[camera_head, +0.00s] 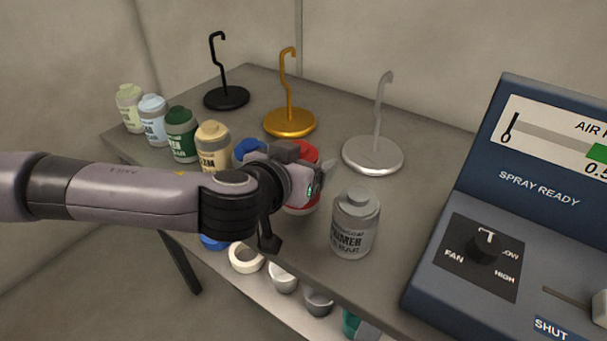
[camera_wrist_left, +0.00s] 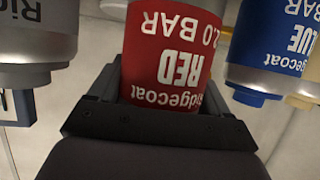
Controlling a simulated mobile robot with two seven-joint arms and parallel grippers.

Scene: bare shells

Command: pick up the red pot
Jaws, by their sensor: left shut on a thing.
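The red pot (camera_head: 306,152) stands in the row of pots on the grey table, mostly hidden behind my left gripper (camera_head: 304,178) in the head view. In the left wrist view the red pot (camera_wrist_left: 172,52) fills the middle, its label reading RED and upside down in the picture. My left gripper is shut on the red pot, its dark jaws (camera_wrist_left: 160,108) at the pot's sides. I cannot tell whether the pot's base touches the table. My right gripper is not in view.
The blue pot (camera_head: 250,149) is close on the left, the grey primer pot (camera_head: 354,225) close on the right. Cream (camera_head: 214,143), green (camera_head: 181,135) and paler pots stand further left. Black (camera_head: 227,97), gold (camera_head: 290,122) and silver (camera_head: 373,155) hook stands are behind. A control box (camera_head: 490,190) is right.

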